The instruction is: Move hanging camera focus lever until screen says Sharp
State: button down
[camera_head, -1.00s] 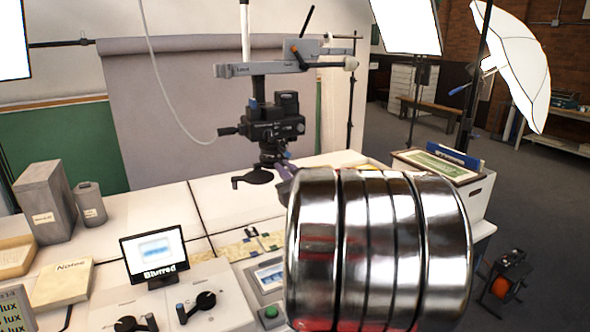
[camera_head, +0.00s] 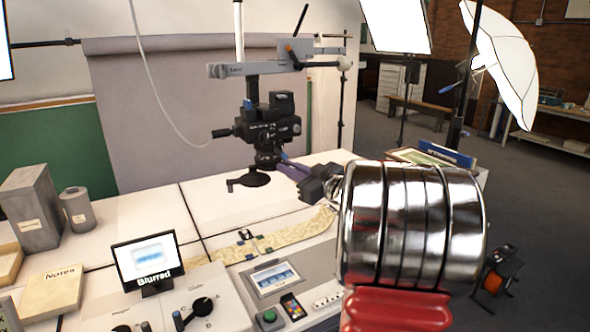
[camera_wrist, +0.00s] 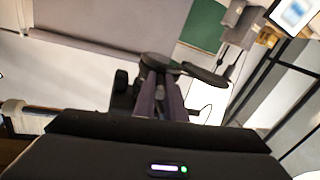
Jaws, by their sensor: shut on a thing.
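The black hanging camera (camera_head: 268,125) points down from a grey horizontal arm. A blue-tipped focus lever (camera_head: 284,157) shows at the right side of its lens (camera_head: 266,160). My gripper (camera_head: 290,169) reaches in from the right, its purple fingers at the lever. It is shut, apparently on the lever, though the fingers hide most of the contact. In the wrist view my gripper (camera_wrist: 160,82) has its fingers close together against the dark, round lens part (camera_wrist: 156,61). The small screen (camera_head: 147,262) at the lower left reads "Blurred".
A dark flat piece (camera_head: 252,180) hangs below the lens. Under it lies a white table (camera_head: 225,200) with a pale mottled strip (camera_head: 290,235). A control box with a green button (camera_head: 269,316) stands in front. A cable (camera_head: 160,95) hangs left of the camera.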

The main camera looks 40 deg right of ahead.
dwell(0.4)
jog(key=c, duration=1.8)
grip_release()
jog(key=shift+s, duration=0.15)
jog(key=s, duration=1.3)
jog(key=shift+s+d, duration=0.25)
jog(key=shift+s, duration=0.05)
